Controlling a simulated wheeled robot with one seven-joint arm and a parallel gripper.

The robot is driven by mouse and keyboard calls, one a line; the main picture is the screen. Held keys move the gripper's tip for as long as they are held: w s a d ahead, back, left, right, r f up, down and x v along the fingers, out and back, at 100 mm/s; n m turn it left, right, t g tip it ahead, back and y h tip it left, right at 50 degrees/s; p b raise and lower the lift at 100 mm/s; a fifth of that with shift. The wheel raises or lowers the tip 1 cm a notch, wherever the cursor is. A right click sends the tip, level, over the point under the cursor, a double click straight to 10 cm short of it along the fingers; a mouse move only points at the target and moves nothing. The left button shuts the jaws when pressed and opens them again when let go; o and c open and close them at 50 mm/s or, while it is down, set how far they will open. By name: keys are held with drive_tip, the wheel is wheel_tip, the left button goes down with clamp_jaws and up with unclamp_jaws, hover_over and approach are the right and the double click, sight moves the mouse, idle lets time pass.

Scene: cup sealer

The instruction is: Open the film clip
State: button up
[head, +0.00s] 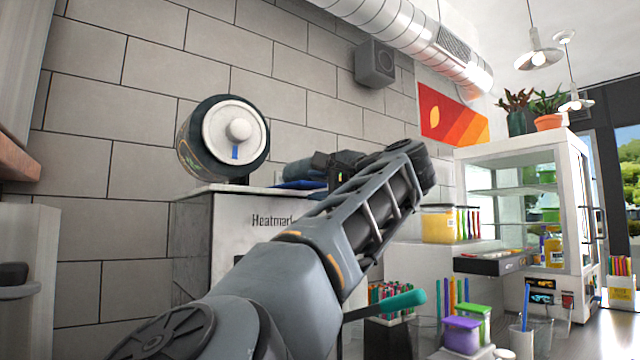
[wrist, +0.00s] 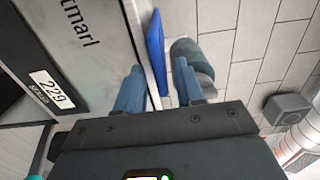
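The cup sealer (head: 240,237) stands against the wall, its front lettered "Heatmark". A dark film roll with a white end disc and knob (head: 238,130) sits on its top at the left. I cannot tell for certain which part is the film clip. A blue flat part (head: 300,171) lies on the sealer's top; it also shows in the wrist view (wrist: 154,50). My gripper (wrist: 158,68) is open, its two fingers apart. The blue part appears between the fingers, with no clear contact. A dark cylinder (wrist: 186,50) shows beside the right finger. In the head view my arm partly hides the gripper and sealer.
A counter at the right holds cups, a green-lidded box (head: 470,318), a purple-lidded box (head: 461,337) and straws (head: 391,296). A glass display case (head: 520,215) stands behind. The grey tiled wall is close behind the sealer.

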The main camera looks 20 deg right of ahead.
clamp_jaws()
idle(0.3)
idle(0.3)
drive_tip(key=shift+r+n+b, duration=0.2)
drive_tip(key=shift+n+b, duration=0.2)
drive_tip(key=shift+n, duration=0.7)
drive_tip(key=shift+s+a+r+n, duration=0.1)
drive_tip(key=shift+a+r+n, duration=0.35)
drive_tip(key=shift+n, duration=1.5)
drive_tip(key=shift+s+a+r+n, duration=0.25)
drive_tip(key=shift+r+n, duration=0.45)
drive_tip(key=shift+n, duration=1.3)
drive_tip(key=shift+a+r+n, duration=0.4)
drive_tip(key=shift+r+n, duration=0.15)
drive_tip(key=shift+n, duration=1.4)
